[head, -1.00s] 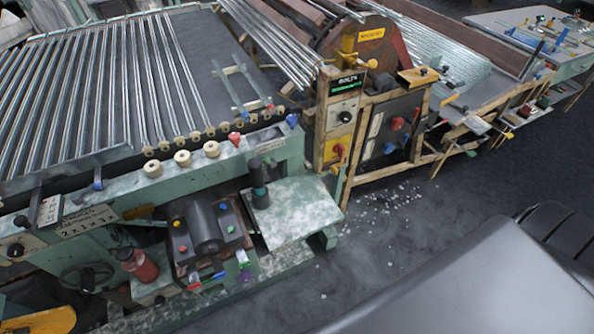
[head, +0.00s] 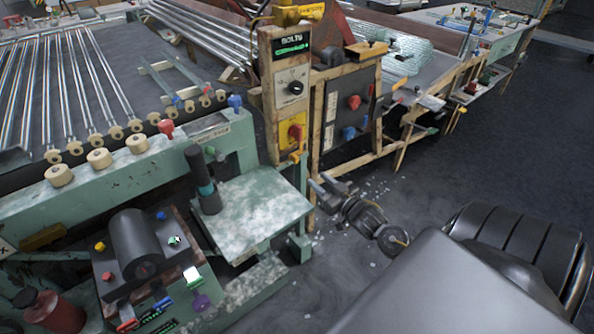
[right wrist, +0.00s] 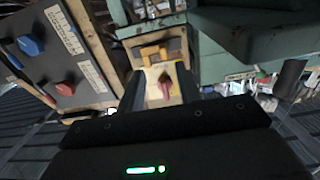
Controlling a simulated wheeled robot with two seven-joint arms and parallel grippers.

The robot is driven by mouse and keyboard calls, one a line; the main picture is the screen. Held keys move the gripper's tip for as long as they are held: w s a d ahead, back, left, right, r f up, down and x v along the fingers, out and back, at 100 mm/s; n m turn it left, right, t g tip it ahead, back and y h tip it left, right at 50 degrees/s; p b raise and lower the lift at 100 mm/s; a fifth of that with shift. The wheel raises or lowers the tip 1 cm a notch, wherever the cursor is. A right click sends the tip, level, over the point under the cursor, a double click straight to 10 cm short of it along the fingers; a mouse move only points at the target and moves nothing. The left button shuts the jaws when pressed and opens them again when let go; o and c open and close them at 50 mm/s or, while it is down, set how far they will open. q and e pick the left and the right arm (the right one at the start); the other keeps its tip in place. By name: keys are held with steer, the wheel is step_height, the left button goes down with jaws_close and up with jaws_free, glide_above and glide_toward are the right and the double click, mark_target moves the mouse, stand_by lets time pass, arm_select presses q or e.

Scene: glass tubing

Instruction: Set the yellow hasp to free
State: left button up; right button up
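The yellow hasp (head: 298,155) is on the wooden post, just below a yellow plate (head: 283,131) with a red knob (head: 295,132). In the right wrist view, which looks upside down, the hasp (right wrist: 153,54) shows above the plate and red knob (right wrist: 165,86). Its exact setting is too small to tell. My right gripper (head: 322,188) is open and empty, low and to the right of the hasp in the head view. Its two fingers (right wrist: 161,92) frame the yellow plate in the wrist view, apart from it. My left gripper is not in view.
A dark panel (head: 338,108) with red and blue knobs stands right of the post. A green-white table (head: 245,212) and a cylinder machine (head: 135,240) are at the lower left. Glass bits lie on the floor (head: 375,190). Open floor lies to the right.

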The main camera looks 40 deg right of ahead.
mark_target(297, 160)
steer(key=w, duration=0.7)
steer(key=w+r, duration=0.1)
steer(key=w, duration=0.3)
steer(key=shift+r, duration=0.1)
steer(key=shift+c, duration=0.3)
jaws_close()
